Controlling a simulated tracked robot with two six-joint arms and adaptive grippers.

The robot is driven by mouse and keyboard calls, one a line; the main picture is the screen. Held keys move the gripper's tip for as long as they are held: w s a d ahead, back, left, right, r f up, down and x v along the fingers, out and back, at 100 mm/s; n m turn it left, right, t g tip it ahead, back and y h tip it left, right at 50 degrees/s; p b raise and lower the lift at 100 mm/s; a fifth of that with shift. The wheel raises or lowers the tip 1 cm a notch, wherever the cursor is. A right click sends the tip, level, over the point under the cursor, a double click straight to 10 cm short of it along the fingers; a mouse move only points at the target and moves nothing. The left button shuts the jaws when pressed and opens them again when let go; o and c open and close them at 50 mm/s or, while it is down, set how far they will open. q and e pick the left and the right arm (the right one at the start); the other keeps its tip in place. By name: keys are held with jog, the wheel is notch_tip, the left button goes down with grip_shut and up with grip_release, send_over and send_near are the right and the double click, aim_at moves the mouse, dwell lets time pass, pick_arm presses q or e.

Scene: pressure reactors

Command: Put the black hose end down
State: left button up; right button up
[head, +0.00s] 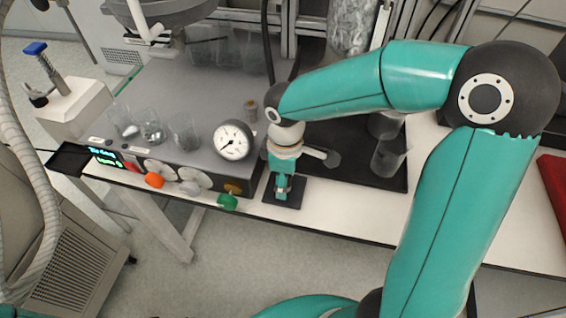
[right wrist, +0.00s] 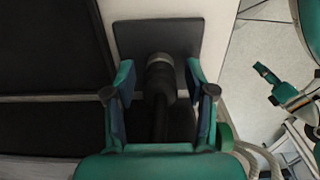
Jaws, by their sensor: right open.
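The black hose end (right wrist: 160,72) is a dark cylinder with a greyer collar, over a small dark square pad (right wrist: 188,34) in the right wrist view. My right gripper (right wrist: 160,88) is open. Its two fingers stand on either side of the hose end, with a gap to each side. In the head view my right gripper (head: 283,188) points down at the same small pad (head: 290,205) near the table's front edge; the hose end is hidden there. A teal part that looks like my left gripper (right wrist: 272,85) shows at the right of the right wrist view, too small to read.
A grey apparatus with a dial gauge (head: 232,141), a green knob (head: 228,201) and an orange knob (head: 154,180) stands left of my right gripper. A black mat (head: 350,150) with glass beakers (head: 388,158) lies behind and right.

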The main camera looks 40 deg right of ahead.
notch_tip(320, 180, up, 12)
jog(key=shift+f+p, duration=0.25)
jog(key=shift+p, duration=0.2)
